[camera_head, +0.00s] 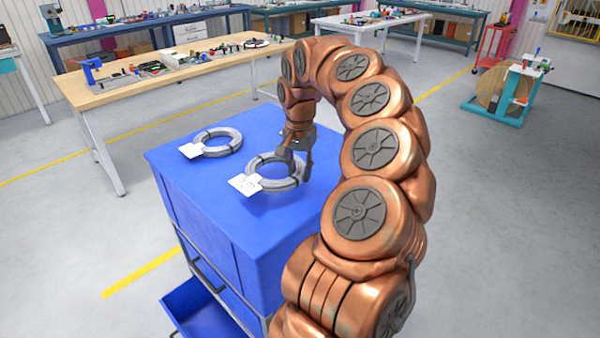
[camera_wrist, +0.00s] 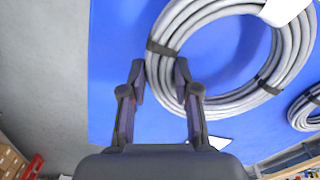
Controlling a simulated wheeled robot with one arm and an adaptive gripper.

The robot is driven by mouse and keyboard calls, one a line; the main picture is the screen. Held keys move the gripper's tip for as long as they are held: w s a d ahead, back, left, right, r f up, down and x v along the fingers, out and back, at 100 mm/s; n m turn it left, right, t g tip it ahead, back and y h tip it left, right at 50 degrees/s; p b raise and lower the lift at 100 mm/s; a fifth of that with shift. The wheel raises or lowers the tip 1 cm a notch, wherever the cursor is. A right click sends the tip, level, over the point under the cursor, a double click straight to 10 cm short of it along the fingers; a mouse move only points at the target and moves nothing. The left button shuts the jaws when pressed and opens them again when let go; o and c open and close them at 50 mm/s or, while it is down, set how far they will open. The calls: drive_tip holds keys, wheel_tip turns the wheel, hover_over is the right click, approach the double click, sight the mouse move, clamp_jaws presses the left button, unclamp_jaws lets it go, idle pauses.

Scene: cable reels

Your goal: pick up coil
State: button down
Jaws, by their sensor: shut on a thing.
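A grey coil (camera_head: 262,183) of cable with dark ties and a white tag (camera_head: 243,184) is at the blue cabinet top (camera_head: 215,195). My gripper (camera_head: 298,158) is at the coil's right side in the head view. In the wrist view my gripper (camera_wrist: 158,70) has one finger on each side of the coil's ring (camera_wrist: 165,48), near a dark tie, and is shut on it. I cannot tell whether the coil touches the top or hangs just above it.
A second tagged coil (camera_head: 218,141) lies on the cabinet top, behind and left of the first. An open drawer (camera_head: 205,312) sticks out low on the cabinet. A wooden workbench (camera_head: 130,88) with tools stands behind. Grey floor (camera_head: 75,230) is free at left.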

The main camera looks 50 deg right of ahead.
drive_tip(key=s+a+r+b, duration=0.1)
drive_tip(key=s+a+b, duration=0.3)
drive_tip(key=s+a, duration=0.6)
drive_tip(key=shift+s+a+r+b, duration=0.25)
drive_tip(key=shift+s+a+b, duration=0.05)
drive_tip(key=shift+s, duration=0.05)
idle(0.3)
